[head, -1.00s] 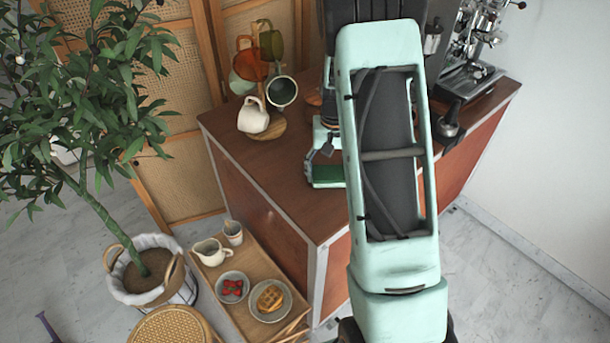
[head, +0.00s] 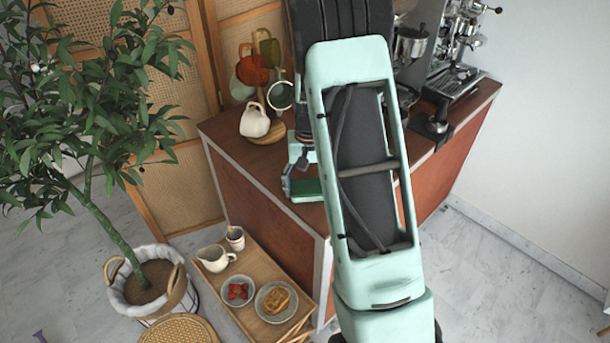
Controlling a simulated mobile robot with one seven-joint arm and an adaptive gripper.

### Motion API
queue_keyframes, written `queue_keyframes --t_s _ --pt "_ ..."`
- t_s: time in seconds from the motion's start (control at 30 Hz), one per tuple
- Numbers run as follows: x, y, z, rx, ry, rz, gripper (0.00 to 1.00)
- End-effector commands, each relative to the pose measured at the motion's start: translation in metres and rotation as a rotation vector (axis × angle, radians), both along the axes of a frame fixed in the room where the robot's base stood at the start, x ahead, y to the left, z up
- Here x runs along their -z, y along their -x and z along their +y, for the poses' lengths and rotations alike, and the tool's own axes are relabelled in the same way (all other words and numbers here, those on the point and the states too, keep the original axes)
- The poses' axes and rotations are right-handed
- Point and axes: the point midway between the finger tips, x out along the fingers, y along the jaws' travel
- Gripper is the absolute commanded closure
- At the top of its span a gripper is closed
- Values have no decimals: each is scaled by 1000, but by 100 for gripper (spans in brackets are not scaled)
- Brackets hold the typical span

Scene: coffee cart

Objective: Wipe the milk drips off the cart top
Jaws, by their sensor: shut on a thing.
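The brown cart top (head: 222,128) shows to the left of my arm, and my arm covers much of its middle. My gripper (head: 302,172) is low over the cart top near its front left edge. It is shut on a green sponge (head: 309,190), which is at or very near the surface; I cannot tell if it touches. No milk drips can be made out on the visible part of the top.
A mug tree with a cream mug (head: 255,121) and coloured mugs stands behind my gripper at the left. An espresso machine (head: 455,75) and a portafilter (head: 436,126) are at the right. A low wooden tray table (head: 262,258) with dishes stands before the cart.

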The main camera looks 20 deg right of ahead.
Motion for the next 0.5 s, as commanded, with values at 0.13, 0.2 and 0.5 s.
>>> queue_keyframes --t_s 0.13,0.2,0.5 --pt "-6 0 2 0 -1 2 55" --pt "-23 -1 2 0 0 -3 55" --pt "-48 -1 1 0 0 0 55"
